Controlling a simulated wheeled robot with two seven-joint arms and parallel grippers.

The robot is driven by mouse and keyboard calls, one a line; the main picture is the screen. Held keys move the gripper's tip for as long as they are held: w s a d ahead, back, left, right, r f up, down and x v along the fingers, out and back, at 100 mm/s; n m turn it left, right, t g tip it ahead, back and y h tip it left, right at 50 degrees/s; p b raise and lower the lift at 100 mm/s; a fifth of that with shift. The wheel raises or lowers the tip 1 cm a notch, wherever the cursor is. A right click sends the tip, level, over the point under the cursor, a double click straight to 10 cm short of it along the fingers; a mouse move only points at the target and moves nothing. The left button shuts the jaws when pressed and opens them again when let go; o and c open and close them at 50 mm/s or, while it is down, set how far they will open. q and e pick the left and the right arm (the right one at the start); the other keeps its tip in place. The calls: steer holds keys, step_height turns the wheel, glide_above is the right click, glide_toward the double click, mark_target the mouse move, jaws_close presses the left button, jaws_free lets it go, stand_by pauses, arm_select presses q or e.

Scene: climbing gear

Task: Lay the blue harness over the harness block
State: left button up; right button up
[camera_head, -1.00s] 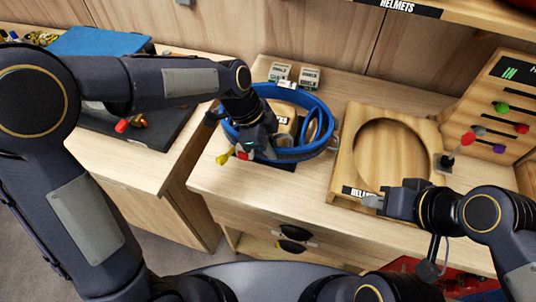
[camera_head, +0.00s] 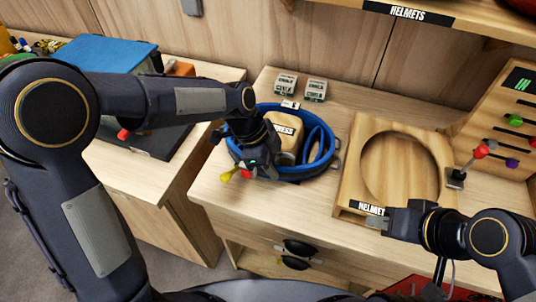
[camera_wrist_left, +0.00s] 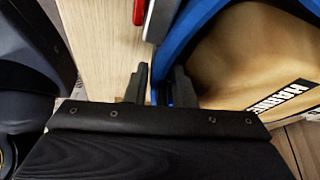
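The blue harness (camera_head: 310,174) forms a loop around the tan harness block (camera_head: 288,148) on the counter, with part of its strap inside the loop beside the block. The block's top and part of its label show inside the loop. My left gripper (camera_head: 258,174) is at the loop's front left edge. In the left wrist view, my left gripper's fingers (camera_wrist_left: 157,88) stand apart with a blue strap of the harness (camera_wrist_left: 192,22) running down between them. The block also shows there (camera_wrist_left: 255,55). My right gripper (camera_head: 377,222) is at the front of the wooden helmet tray; its finger gap cannot be made out.
The wooden helmet tray (camera_head: 350,190) with a round recess stands right of the harness. A rack with coloured knobs (camera_head: 515,120) is at the far right. Two small boxes (camera_head: 315,90) stand behind the harness. A blue book-like object (camera_head: 105,54) lies on the left counter.

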arm_select(q)
steer(key=v, duration=1.2)
steer(key=s+a+n+t, duration=0.3)
steer(key=s+a+n, duration=0.75)
steer(key=a, duration=0.25)
steer(key=s+a+f+n+t, duration=0.3)
steer(key=s+n, duration=0.5)
steer(key=n, duration=0.3)
steer(key=shift+f+y, duration=0.3)
steer(key=shift+f, duration=0.25)
